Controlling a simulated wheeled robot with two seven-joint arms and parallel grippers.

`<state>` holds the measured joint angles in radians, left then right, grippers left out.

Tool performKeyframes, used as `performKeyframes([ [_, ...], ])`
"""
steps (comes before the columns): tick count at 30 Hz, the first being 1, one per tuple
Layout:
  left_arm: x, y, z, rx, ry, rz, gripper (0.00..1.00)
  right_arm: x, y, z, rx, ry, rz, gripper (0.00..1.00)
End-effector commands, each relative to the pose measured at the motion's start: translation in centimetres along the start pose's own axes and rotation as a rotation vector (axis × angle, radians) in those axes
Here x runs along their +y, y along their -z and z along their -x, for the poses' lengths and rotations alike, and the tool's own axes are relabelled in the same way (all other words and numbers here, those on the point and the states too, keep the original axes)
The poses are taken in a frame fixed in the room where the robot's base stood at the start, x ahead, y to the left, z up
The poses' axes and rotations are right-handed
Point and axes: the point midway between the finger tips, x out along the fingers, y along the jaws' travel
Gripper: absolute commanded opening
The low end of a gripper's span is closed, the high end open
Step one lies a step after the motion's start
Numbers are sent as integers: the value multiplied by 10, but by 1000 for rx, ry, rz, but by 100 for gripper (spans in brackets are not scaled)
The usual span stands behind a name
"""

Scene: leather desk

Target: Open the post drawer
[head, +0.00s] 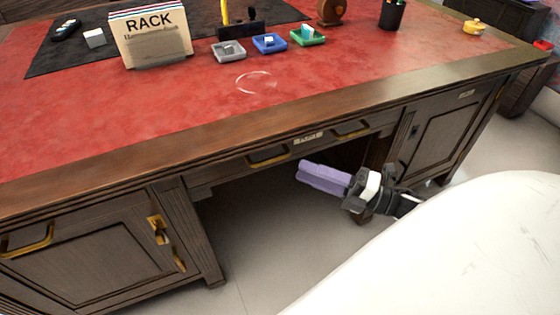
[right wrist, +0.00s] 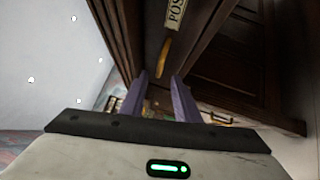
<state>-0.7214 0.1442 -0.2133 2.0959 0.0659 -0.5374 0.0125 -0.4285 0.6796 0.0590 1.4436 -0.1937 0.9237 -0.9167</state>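The post drawer (head: 308,150) is the shallow centre drawer under the desk's front edge, and it looks shut. It carries a small label plate (head: 308,138) between two brass handles, one on the left (head: 268,156) and one on the right (head: 350,129). In the right wrist view the label (right wrist: 175,12) reads "POS", cut off by the frame edge, with a brass handle (right wrist: 163,55) beyond the fingertips. My right gripper (head: 305,172), with purple fingers, is just below and in front of the drawer. In the right wrist view its fingers (right wrist: 160,80) are apart and empty. My left gripper is not in view.
Cupboard doors stand left (head: 90,255) and right (head: 440,135) of the open knee space. On the red desktop (head: 190,105) are a rack of folders (head: 152,45), several small trays and a pen cup (head: 391,14). A white rounded surface fills the lower right.

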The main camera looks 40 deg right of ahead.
Motion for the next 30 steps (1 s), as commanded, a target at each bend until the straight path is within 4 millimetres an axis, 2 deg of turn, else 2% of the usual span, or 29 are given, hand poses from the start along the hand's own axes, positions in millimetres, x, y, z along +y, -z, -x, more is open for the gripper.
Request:
performKeyframes([
  [6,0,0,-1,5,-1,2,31,1,0,-44,0,-5,-2,29],
  [12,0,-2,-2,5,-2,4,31,0,0,-70,-1,-2,-4,29],
  [16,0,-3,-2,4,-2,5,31,0,0,-77,-2,0,-4,29],
  [24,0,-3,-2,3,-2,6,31,0,0,-79,-2,1,-5,29],
  [30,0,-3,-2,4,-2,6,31,0,0,-78,-2,1,-5,0],
])
